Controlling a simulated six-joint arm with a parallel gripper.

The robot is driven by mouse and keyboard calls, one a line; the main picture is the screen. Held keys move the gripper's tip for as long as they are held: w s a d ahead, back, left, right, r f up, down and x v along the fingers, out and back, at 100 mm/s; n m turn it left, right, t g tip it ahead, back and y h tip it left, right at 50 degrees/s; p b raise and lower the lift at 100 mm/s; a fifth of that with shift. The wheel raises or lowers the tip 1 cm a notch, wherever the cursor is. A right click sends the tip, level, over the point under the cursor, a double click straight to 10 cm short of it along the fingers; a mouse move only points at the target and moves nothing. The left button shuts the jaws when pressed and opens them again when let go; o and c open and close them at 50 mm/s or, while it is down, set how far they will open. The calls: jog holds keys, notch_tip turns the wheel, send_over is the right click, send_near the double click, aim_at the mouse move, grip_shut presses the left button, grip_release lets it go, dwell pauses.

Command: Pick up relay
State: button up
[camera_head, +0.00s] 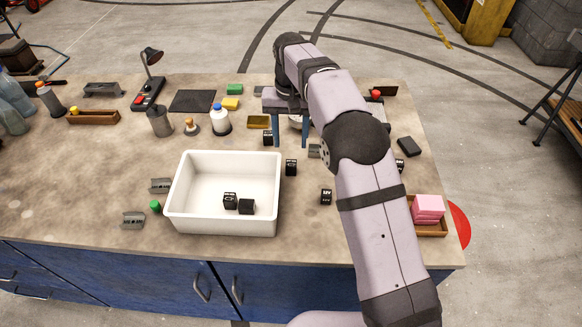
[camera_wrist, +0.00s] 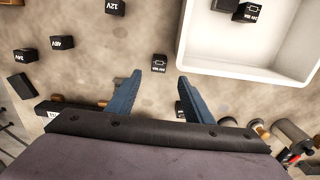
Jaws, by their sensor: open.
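A small black relay cube (camera_wrist: 159,63) with a white symbol on its top lies on the table, just beyond my fingertips in the wrist view. In the head view a black cube (camera_head: 291,167), apparently the same one, stands right of the white tray. My gripper (camera_head: 287,143) has blue fingers pointing down and spread apart; in the wrist view (camera_wrist: 158,78) nothing is between them. Inside the white tray (camera_head: 180,214) are two black cubes (camera_head: 230,200); one (camera_wrist: 248,12) shows a similar symbol in the wrist view.
Similar cubes marked 12V (camera_wrist: 115,6) and 48V (camera_wrist: 62,42) lie nearby. Another dark cube (camera_head: 267,137) is close by one finger. A grey part (camera_head: 314,151) is beside the other finger. Pink blocks (camera_head: 428,207) sit in a wooden tray at right. Bottles and a lamp stand at the back left.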

aim_at(291, 163)
jog(key=shift+f+p, duration=0.4)
jog(key=shift+f, duration=2.25)
jog(key=shift+s+d+f+p, duration=0.1)
jog(key=shift+f+p, duration=1.3)
jog(key=shift+f, duration=1.2)
jog(key=shift+c, duration=0.6)
jog(key=c, duration=1)
